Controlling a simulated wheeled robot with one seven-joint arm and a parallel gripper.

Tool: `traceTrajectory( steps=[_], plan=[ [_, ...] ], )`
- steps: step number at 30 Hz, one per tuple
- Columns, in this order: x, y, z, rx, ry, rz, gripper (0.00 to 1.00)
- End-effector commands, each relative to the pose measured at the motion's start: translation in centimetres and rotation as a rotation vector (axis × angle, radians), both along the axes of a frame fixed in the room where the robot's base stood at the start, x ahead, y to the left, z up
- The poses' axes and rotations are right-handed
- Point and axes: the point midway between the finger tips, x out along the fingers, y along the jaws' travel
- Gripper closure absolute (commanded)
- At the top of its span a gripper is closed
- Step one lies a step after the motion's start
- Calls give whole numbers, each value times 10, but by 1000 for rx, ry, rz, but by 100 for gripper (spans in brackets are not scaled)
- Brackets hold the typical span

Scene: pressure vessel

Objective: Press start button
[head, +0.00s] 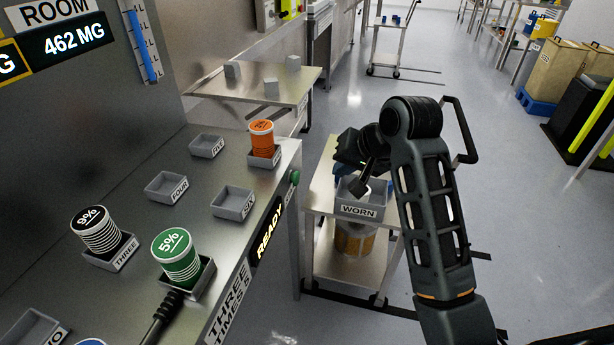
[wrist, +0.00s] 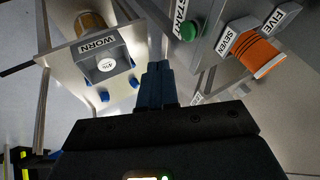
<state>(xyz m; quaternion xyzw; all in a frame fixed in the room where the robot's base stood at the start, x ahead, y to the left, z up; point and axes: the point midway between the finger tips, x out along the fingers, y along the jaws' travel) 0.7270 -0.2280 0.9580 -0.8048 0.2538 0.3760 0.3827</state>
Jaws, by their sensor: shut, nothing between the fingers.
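The green start button (head: 295,177) is on the right side of the metal console (head: 190,180), near its far corner, above the lit READY sign (head: 270,231). In the wrist view the green button (wrist: 188,29) shows beside a START label (wrist: 181,8), up and right of my fingertips. My gripper (wrist: 158,68) is shut and empty, with its dark blue fingers together. It is apart from the button. In the head view the gripper is over the cart, right of the button, partly hidden by my arm.
A cart (head: 322,198) with a grey WORN bin (head: 358,211) stands right of the console. An orange canister (head: 262,138) sits in a tray close to the button. Green (head: 178,256) and black (head: 96,231) canisters stand nearer. Open floor (head: 510,200) lies to the right.

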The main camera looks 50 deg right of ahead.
Motion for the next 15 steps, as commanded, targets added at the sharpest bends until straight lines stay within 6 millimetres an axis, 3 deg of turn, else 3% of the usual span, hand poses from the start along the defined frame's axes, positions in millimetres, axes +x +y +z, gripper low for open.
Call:
traceTrajectory(
  steps=[8,15],
  plan=[
    [2,0,-3,-1,0,1,100],
    [19,-4,-27,1,2,0,100]
  ],
)
